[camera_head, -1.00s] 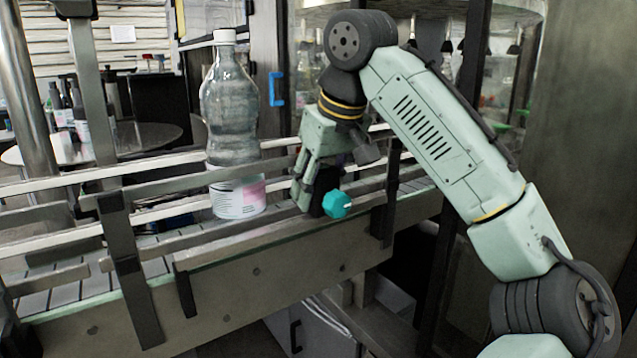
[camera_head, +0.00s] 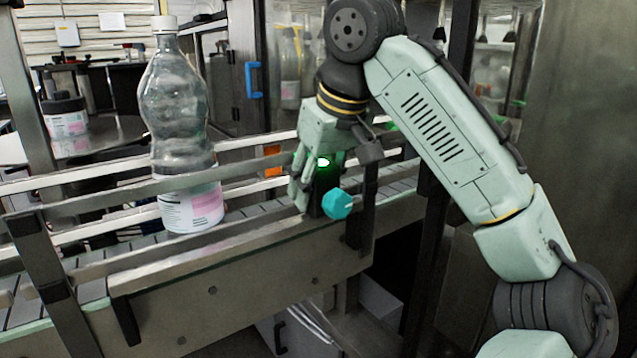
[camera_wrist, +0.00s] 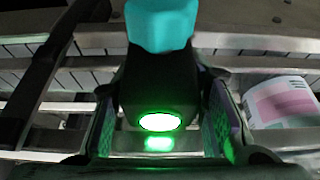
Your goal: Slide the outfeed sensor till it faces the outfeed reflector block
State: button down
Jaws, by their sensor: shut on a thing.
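The outfeed sensor (camera_head: 326,182) is a black block on the near guide rail of the conveyor, with a teal knob (camera_head: 337,204) on its front. A green light on its top is lit; it also glows in the wrist view (camera_wrist: 160,122). My gripper (camera_head: 312,186) is shut on the sensor, with a finger on each side of it in the wrist view (camera_wrist: 160,140). An orange block (camera_head: 273,160) shows across the belt at the far rail, left of my gripper; it may be the outfeed reflector block. My gripper partly hides the sensor.
A clear bottle with a white and pink label (camera_head: 176,130) stands on the conveyor belt, left of my gripper. It shows at the right of the wrist view. Dark rail brackets (camera_head: 366,200) stand to the right of the sensor and further left.

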aim_at(335, 190)
jog(key=c, duration=1)
grip_release()
jog(key=shift+o, duration=0.2)
jog(key=v, duration=1.2)
jog(key=shift+w, duration=0.1)
